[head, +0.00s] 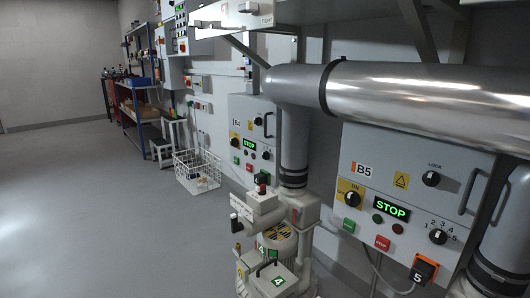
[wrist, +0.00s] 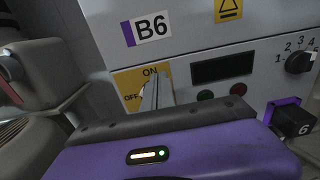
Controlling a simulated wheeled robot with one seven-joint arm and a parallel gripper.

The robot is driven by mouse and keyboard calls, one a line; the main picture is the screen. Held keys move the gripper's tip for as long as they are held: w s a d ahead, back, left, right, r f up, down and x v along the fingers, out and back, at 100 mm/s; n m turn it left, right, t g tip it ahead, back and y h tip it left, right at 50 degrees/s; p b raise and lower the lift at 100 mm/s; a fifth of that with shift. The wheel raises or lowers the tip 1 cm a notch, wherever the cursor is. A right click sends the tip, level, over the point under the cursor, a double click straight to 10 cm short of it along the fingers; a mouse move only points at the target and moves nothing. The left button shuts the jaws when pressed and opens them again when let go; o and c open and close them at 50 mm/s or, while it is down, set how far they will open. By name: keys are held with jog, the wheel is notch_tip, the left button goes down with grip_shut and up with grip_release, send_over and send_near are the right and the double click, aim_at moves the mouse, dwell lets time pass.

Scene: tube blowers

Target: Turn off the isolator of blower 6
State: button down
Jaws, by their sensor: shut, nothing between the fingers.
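The blower 6 control panel (wrist: 183,52) fills the upper part of the wrist view, with a B6 label (wrist: 150,27). Its isolator has a yellow plate (wrist: 127,80) marked ON at the top and OFF at the left. My gripper (wrist: 157,82) is shut and empty, its narrow grey fingers in front of the right part of this plate. The fingers hide the isolator knob, so I cannot tell its position or whether they touch it. The panel's display (wrist: 222,68) is dark. The head view shows neither panel B6 nor my gripper.
Right of the plate in the wrist view are a red button (wrist: 205,96), a selector knob (wrist: 299,62) and a plug marked 6 (wrist: 295,122). The head view shows panel B5 (head: 385,150) with STOP lit, a large silver pipe (head: 420,90) and open floor (head: 90,210) at the left.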

jog(key=shift+w+a+f+b, duration=0.1)
jog(key=shift+w+f+b, duration=0.05)
jog(key=shift+f+b, duration=0.35)
dwell(0.6)
jog(key=shift+w+a+r+b, duration=0.15)
jog(key=shift+w+a+b, duration=0.15)
jog(key=shift+b, duration=0.2)
jog(key=shift+w+a+b, duration=0.15)
jog(key=shift+w+b, duration=0.1)
jog(key=shift+b, duration=0.05)
jog(key=shift+w+a+b, duration=0.2)
jog(key=shift+w+b, duration=0.05)
jog(key=shift+b, duration=0.2)
jog(key=shift+r, duration=0.15)
jog(key=v, duration=0.6)
jog(key=shift+r, duration=0.25)
dwell(0.4)
